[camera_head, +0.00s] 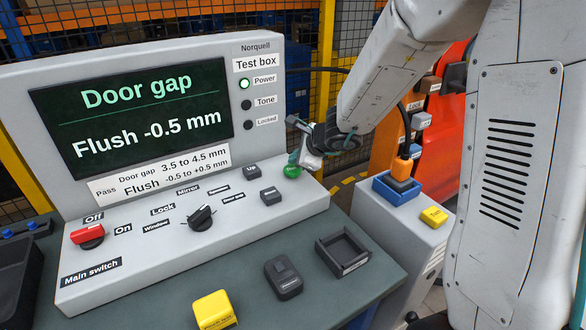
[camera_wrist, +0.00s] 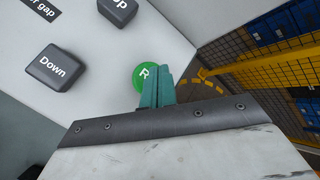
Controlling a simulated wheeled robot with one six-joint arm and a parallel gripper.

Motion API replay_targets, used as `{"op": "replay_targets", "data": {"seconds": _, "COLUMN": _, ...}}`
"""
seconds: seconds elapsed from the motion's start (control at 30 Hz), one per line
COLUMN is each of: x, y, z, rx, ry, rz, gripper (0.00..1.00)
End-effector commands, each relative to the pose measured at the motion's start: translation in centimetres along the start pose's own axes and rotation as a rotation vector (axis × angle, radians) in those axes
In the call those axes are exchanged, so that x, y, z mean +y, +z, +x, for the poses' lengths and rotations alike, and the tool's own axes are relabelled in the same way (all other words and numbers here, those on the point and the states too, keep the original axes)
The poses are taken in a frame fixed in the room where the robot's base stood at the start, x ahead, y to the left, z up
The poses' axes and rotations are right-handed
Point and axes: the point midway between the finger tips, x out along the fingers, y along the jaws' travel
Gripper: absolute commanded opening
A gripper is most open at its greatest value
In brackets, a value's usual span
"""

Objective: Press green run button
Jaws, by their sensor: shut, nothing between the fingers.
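The green run button (camera_head: 292,171) is at the right end of the test box's sloped panel. In the wrist view the button (camera_wrist: 143,75) shows as a green disc with a white letter R, its right side partly hidden by my fingers. My gripper (camera_head: 300,160) is at the button, its teal fingers shut together and empty. In the wrist view the fingertips (camera_wrist: 162,72) overlap the button's right edge. I cannot tell whether they touch it. The test box screen (camera_head: 130,110) reads "Door gap" and "Flush -0.5 mm", and the Power lamp (camera_head: 244,84) is lit green.
Grey keys, including Down (camera_wrist: 55,67), lie left of the button. A red main switch (camera_head: 88,236) and black selector knob (camera_head: 201,218) are further left. A black tray (camera_head: 343,252), dark device (camera_head: 284,278) and yellow block (camera_head: 214,310) sit on the bench in front.

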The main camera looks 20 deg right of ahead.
Motion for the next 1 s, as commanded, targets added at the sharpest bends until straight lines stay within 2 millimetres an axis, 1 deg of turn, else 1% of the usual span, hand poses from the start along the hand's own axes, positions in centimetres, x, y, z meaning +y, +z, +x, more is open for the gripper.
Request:
{"op": "replay_targets", "data": {"seconds": 0.27, "x": -0.1, "y": 0.1, "z": -0.1, "rx": -0.001, "ry": -0.001, "rz": -0.001, "gripper": 0.00}}
{"op": "replay_targets", "data": {"seconds": 0.7, "x": -2.2, "y": 2.2, "z": -3.0, "rx": -0.002, "ry": -0.002, "rz": -0.002, "gripper": 0.00}}
{"op": "replay_targets", "data": {"seconds": 0.83, "x": -2.5, "y": 2.5, "z": -3.4, "rx": -0.001, "ry": -0.001, "rz": 0.000, "gripper": 0.00}}
{"op": "replay_targets", "data": {"seconds": 1.0, "x": -2.5, "y": 2.5, "z": -3.5, "rx": 0.000, "ry": 0.000, "rz": 0.001, "gripper": 0.00}}
